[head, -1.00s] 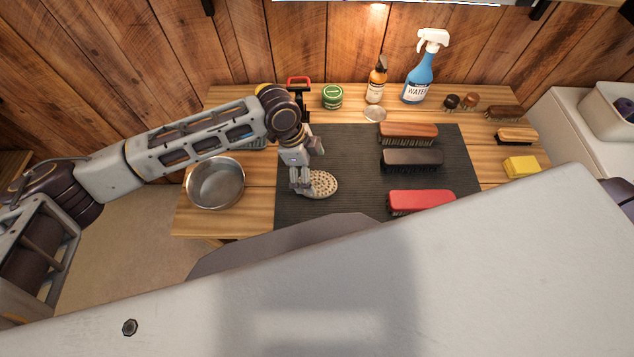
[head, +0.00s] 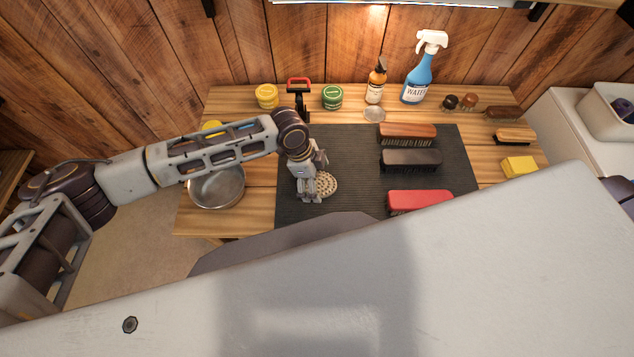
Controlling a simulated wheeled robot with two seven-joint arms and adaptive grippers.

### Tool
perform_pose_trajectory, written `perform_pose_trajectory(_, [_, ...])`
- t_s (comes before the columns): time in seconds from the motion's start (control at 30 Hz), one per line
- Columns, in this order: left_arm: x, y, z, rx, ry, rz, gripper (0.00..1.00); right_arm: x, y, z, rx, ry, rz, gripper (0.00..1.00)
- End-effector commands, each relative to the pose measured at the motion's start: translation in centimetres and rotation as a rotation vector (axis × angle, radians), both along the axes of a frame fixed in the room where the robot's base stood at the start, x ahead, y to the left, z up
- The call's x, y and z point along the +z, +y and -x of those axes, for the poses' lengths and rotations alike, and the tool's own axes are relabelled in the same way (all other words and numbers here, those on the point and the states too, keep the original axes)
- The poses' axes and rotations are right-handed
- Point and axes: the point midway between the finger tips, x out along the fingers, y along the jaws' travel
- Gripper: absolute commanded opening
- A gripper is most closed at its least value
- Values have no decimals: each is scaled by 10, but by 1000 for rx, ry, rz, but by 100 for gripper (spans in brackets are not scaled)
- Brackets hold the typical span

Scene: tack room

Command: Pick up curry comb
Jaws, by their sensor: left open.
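The curry comb (head: 327,186) is a round, pale, beige disc with a studded face. It lies on the dark ribbed mat (head: 350,152) near the mat's front left part. My left gripper (head: 308,199) is open and stands over the comb's left side, hiding that part. I cannot tell whether the fingers touch it. My right gripper does not show.
Red (head: 419,200), black (head: 411,160) and brown (head: 407,133) brushes lie on the mat to the right. A metal bowl (head: 217,190) stands left, under my forearm. Tins, an amber bottle (head: 376,82) and a blue spray bottle (head: 418,80) line the back.

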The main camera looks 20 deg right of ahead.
Motion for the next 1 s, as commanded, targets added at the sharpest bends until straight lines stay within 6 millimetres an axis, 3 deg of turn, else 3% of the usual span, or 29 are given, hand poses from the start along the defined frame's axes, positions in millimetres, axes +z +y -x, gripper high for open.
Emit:
perform_pose_trajectory(0.13, [0,0,0,0,0,0,97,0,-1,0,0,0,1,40])
perform_pose_trajectory(0.53, [0,0,0,0,0,0,46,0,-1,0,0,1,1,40])
perform_pose_trajectory(1.0, [10,-1,0,0,-1,3,44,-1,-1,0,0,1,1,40])
